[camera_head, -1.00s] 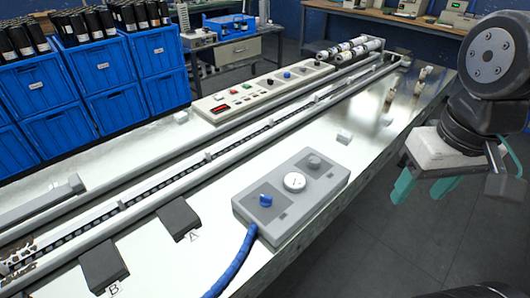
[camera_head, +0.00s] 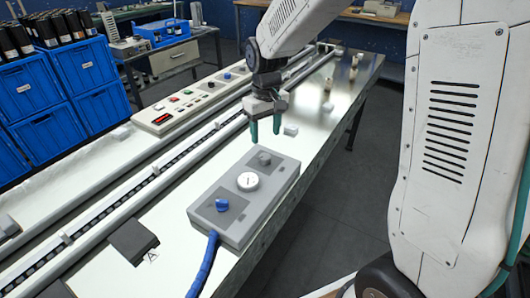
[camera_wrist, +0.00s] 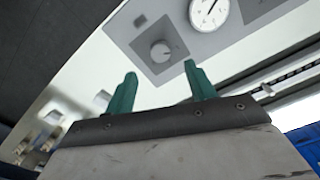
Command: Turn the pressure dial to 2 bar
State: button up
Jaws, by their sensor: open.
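A grey control box (camera_head: 203,219) lies on the bench. It carries a blue knob (camera_head: 222,205) at its near end, a round white gauge (camera_head: 248,181) in the middle and a grey dial (camera_head: 264,158) at its far end. My gripper (camera_head: 265,133) is open and empty, with green fingers pointing down, above and just beyond the grey dial. In the wrist view the grey dial (camera_wrist: 160,52) shows ahead of and between the fingertips (camera_wrist: 158,80), apart from them. The gauge (camera_wrist: 208,12) is partly cut off at the top there. Its reading is too small to tell.
A conveyor rail (camera_head: 150,185) runs along the bench left of the box, with a long control panel (camera_head: 185,108) behind it. A small white block (camera_head: 291,130) lies right of my gripper. A blue hose (camera_head: 203,265) leaves the box's near end. Blue crates (camera_head: 55,130) stand at left.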

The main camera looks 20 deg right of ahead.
aim_at(265, 156)
jog(key=shift+w+f, duration=0.35)
jog(key=shift+f, duration=0.55)
notch_tip(265, 156, down, 7)
jog(key=shift+r, duration=0.1)
jog(key=c, duration=1)
